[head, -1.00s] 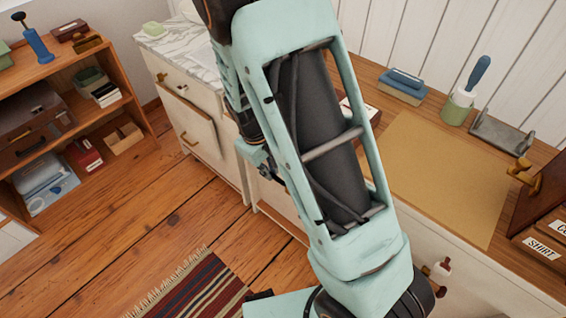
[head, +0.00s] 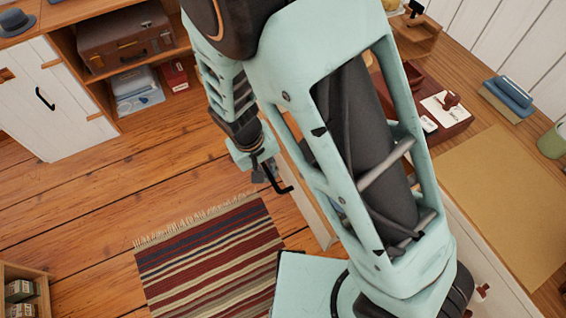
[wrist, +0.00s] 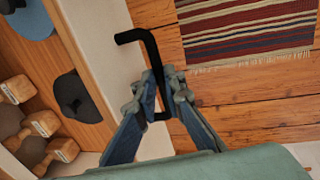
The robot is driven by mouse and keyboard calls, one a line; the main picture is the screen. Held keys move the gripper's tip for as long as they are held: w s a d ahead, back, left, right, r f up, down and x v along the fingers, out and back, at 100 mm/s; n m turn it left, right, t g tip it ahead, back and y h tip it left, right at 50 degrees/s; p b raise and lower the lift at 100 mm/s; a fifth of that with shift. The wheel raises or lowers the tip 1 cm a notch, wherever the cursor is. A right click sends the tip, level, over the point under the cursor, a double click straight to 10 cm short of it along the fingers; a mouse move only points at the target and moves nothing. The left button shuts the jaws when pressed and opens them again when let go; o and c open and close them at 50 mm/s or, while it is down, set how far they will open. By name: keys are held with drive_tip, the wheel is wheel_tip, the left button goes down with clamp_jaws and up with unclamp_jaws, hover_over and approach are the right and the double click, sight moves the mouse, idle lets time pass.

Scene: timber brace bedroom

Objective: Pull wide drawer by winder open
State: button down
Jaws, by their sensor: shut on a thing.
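My gripper (wrist: 158,92) is shut on the black bar handle (wrist: 148,55) of a white-fronted drawer (wrist: 105,35). The drawer stands open; the wrist view shows its wooden inside with wooden spool-like pieces (wrist: 40,125), a dark rounded thing (wrist: 72,95) and a blue thing (wrist: 35,20). In the head view my gripper (head: 262,172) is at the black handle (head: 280,184), left of the drawer front (head: 312,210). My arm hides most of the drawer there. I cannot make out the winder.
A striped rug (head: 210,260) lies on the plank floor below the gripper. A wooden shelf with a brown suitcase (head: 125,42) and a white cabinet (head: 50,95) stand at upper left.

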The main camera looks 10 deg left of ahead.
drive_tip(key=shift+s+a, duration=0.3)
drive_tip(key=shift+a, duration=0.1)
drive_tip(key=c, duration=2)
unclamp_jaws()
drive_tip(key=r, duration=0.4)
drive_tip(key=s+a+r, duration=0.1)
drive_tip(key=r, duration=0.3)
drive_tip(key=a+r, duration=0.1)
drive_tip(key=r, duration=0.2)
drive_tip(key=shift+s+r, duration=0.15)
drive_tip(key=shift+r, duration=0.25)
